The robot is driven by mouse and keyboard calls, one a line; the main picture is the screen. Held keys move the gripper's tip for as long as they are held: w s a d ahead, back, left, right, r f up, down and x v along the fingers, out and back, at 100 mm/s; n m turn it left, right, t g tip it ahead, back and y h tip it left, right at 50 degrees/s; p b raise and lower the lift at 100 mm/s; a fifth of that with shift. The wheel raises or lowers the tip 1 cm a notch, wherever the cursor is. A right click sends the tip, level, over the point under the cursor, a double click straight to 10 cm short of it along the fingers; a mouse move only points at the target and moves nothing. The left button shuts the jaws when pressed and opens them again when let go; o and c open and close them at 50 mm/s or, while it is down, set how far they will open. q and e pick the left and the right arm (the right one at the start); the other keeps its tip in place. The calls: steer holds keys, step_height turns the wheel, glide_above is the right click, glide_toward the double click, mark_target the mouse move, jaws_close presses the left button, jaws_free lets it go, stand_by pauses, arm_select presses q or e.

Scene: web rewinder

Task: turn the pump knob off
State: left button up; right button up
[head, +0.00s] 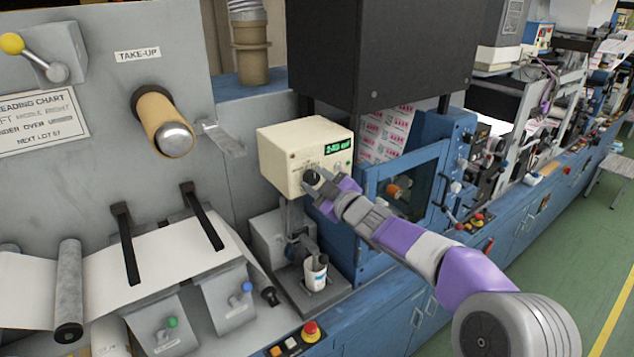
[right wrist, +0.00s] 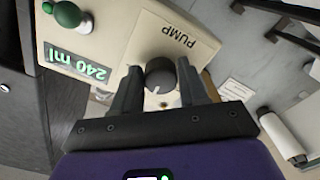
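The pump knob (right wrist: 160,75) is a dark round knob on a cream pump box (head: 290,150). In the right wrist view it sits beside the PUMP label (right wrist: 178,37), and its white mark points toward the picture's bottom. My right gripper (right wrist: 160,85) has one finger on each side of the knob, close against it, and looks shut on it. In the head view my right gripper (head: 318,184) is at the box's front face and hides most of the knob. My left gripper is in neither view.
A green display (right wrist: 78,64) on the box reads 240 ml. A green button (right wrist: 68,14) is nearby. A small white cup (head: 315,272) stands below the box. A red stop button (head: 310,330) is at the machine's front edge. A dark cabinet (head: 380,50) hangs above.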

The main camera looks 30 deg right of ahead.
steer(key=o, duration=0.3)
steer(key=shift+o, duration=0.2)
steer(key=s, duration=0.7)
steer(key=shift+s+d, duration=0.3)
